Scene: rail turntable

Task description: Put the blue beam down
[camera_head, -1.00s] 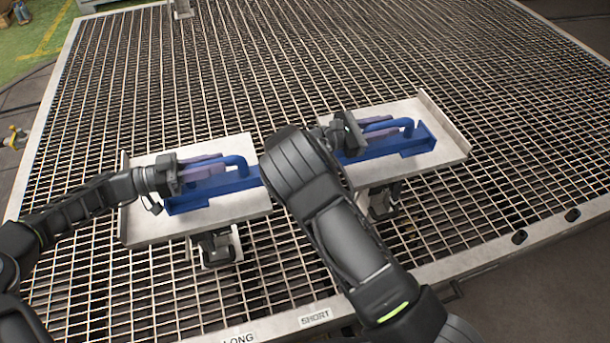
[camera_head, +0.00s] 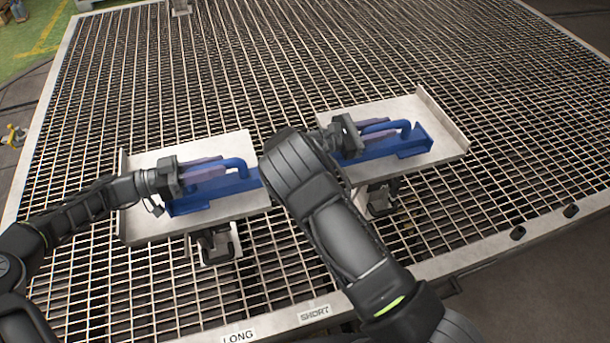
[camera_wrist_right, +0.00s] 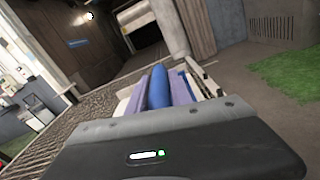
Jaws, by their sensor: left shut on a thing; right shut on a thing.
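The blue beam (camera_head: 212,190) lies across two pale trays, the left tray (camera_head: 240,208) and the right tray (camera_head: 440,158). My right arm hides its middle. Each end has a blue bar handle. My left gripper (camera_head: 206,168) is shut on the left handle, its purple fingers along both sides of the bar. My right gripper (camera_head: 380,134) is shut on the right handle; the bar also shows between its fingers in the right wrist view (camera_wrist_right: 158,88). The beam looks level and very low over the trays; I cannot tell if it touches them.
The trays stand on short supports above a large metal grating (camera_head: 300,60). The right tray has a raised lip at its right edge. Labels reading LONG (camera_head: 238,336) and SHORT (camera_head: 314,313) are on the near frame edge. The grating behind the trays is clear.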

